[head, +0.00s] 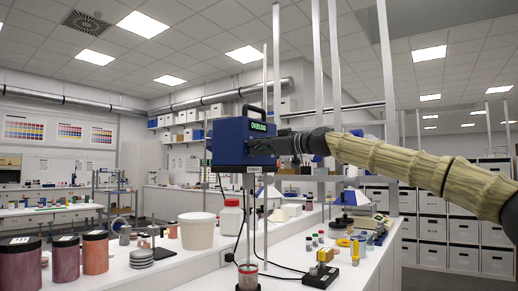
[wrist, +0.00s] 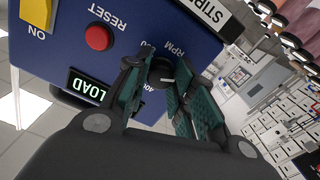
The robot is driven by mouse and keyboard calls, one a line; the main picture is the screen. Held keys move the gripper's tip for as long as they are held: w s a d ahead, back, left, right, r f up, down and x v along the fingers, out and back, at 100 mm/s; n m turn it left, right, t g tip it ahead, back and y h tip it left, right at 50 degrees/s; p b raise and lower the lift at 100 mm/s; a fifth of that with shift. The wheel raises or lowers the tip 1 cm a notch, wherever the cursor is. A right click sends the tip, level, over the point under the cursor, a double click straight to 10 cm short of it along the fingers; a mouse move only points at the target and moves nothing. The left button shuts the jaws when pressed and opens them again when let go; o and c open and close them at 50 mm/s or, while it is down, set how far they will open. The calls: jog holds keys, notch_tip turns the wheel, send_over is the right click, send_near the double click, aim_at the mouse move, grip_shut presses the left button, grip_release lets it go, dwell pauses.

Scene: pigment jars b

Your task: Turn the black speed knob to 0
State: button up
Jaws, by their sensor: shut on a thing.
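The black speed knob (wrist: 161,72) sits on the blue stirrer box (wrist: 60,48) beside the RPM lettering. My gripper (wrist: 158,84) has its dark green fingers on both sides of the knob and is shut on it. The fingers hide part of the knob and its scale, so I cannot read its setting. A lit green display (wrist: 88,85) shows "LOAD" in the wrist view, its left part cut off. In the head view the stirrer box (head: 228,142) is mounted on a stand, with my gripper (head: 284,144) at its right side.
A red reset button (wrist: 98,37) and an on switch (wrist: 38,12) lie near the knob. Below the box, a thin shaft goes down to a jar of red pigment (head: 248,277). A white tub (head: 197,232) and several pigment jars (head: 66,260) stand on the bench to the left.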

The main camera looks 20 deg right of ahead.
jog(key=shift+d+r+n, duration=0.2)
jog(key=shift+r+n, duration=0.1)
jog(key=shift+r, duration=0.1)
jog(key=o, duration=0.9)
jog(key=shift+o, duration=0.8)
jog(key=shift+s+a, duration=0.1)
jog(key=shift+f, duration=0.2)
jog(key=v, duration=1.2)
